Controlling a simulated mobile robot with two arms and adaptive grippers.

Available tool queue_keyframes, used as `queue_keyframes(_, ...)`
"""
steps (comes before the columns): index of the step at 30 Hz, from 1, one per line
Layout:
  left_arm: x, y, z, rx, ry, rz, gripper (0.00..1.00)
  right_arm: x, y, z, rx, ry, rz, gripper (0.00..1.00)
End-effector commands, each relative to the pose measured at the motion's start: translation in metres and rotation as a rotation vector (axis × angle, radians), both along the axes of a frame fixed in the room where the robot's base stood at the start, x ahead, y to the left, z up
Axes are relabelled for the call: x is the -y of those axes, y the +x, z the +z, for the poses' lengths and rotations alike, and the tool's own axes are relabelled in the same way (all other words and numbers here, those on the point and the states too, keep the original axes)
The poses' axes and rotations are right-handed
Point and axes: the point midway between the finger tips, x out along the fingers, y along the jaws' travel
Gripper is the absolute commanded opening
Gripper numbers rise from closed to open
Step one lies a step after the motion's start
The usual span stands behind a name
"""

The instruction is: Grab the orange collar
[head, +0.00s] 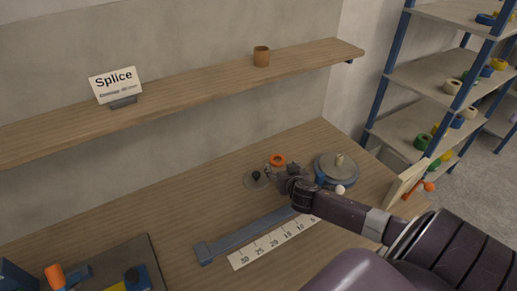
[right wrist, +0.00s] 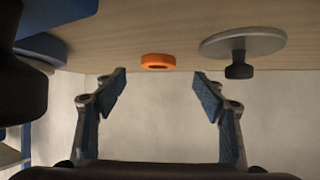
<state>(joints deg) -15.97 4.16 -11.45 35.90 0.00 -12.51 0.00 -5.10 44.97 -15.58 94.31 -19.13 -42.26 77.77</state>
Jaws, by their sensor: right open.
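The orange collar (head: 277,160) is a small ring lying on the wooden table (head: 180,215), near the wall under the shelf. In the right wrist view the collar (right wrist: 158,61) shows between and beyond my fingertips, apart from both. My right gripper (head: 283,180) is just in front of the collar in the head view. In the right wrist view this gripper (right wrist: 159,82) is open, with nothing between its fingers. My left gripper is not in view.
A grey disc with a black knob (head: 256,178) stands left of my right gripper; it also shows in the right wrist view (right wrist: 242,45). A round grey and blue device (head: 337,166) is close on the right. A ruler (head: 270,243) lies in front.

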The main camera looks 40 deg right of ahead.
Motion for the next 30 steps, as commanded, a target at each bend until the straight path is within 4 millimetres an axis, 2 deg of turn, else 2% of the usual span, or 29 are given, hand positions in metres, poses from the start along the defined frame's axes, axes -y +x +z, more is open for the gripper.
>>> queue_keyframes(3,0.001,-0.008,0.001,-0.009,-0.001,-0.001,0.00,0.012,0.005,-0.006,-0.008,-0.016,-0.016,0.64)
queue_keyframes(9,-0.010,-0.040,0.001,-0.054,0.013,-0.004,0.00,0.016,0.016,-0.013,-0.007,-0.013,-0.014,0.64)
queue_keyframes(12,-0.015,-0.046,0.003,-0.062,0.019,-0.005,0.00,0.017,0.019,-0.014,-0.007,-0.012,-0.013,0.64)
queue_keyframes(16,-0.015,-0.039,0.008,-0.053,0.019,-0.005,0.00,0.022,0.029,-0.018,-0.007,-0.013,-0.013,0.64)
queue_keyframes(23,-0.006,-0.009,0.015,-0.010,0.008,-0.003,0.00,0.032,0.049,-0.032,-0.007,-0.012,-0.013,0.64)
queue_keyframes(30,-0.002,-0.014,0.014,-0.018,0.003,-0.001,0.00,0.037,0.057,-0.038,-0.007,-0.012,-0.012,0.64)
